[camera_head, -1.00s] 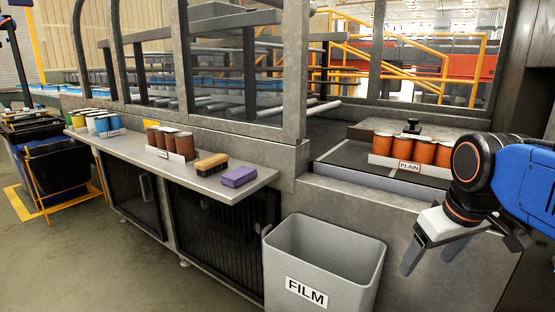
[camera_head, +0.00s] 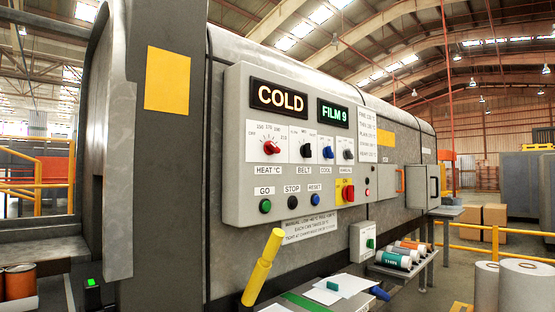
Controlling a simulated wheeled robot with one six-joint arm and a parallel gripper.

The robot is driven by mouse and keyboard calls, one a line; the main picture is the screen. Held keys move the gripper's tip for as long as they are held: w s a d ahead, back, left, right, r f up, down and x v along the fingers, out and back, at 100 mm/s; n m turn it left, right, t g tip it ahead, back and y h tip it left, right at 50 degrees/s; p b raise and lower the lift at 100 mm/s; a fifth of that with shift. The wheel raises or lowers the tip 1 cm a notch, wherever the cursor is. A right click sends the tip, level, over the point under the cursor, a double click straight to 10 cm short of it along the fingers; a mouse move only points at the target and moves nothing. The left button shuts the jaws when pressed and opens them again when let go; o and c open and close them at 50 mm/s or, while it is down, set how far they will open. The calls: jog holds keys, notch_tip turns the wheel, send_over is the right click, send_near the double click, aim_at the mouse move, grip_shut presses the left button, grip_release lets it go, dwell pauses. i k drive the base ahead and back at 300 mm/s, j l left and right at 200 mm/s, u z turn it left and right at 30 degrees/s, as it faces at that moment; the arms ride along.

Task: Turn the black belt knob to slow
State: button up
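The black belt knob (camera_head: 306,150) is on the grey control panel (camera_head: 240,207), above the word BELT. It sits between the red heat knob (camera_head: 270,148) and the blue cool knob (camera_head: 328,152). The marks around the belt knob are too small to read, and I cannot tell its setting. Another black knob (camera_head: 348,154) is at the right end of the row. My gripper is not in this view.
Displays read COLD (camera_head: 278,97) and FILM 9 (camera_head: 333,113). Below the knobs are green (camera_head: 265,206), black (camera_head: 293,203) and blue (camera_head: 314,200) buttons and a red switch (camera_head: 348,193). A yellow handle (camera_head: 262,267) rises in front of the panel's lower edge.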

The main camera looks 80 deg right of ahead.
aim_at(306, 149)
jog(key=j+z, duration=0.1)
jog(key=z, duration=0.4)
jog(key=j+z, duration=0.15)
jog(key=z, duration=0.3)
jog(key=j+z, duration=0.1)
jog(key=z, duration=0.4)
jog(key=l+z, duration=0.1)
jog(key=z, duration=0.3)
jog(key=i+l+z, duration=0.1)
jog(key=z, duration=0.65)
jog(key=i+l, duration=0.05)
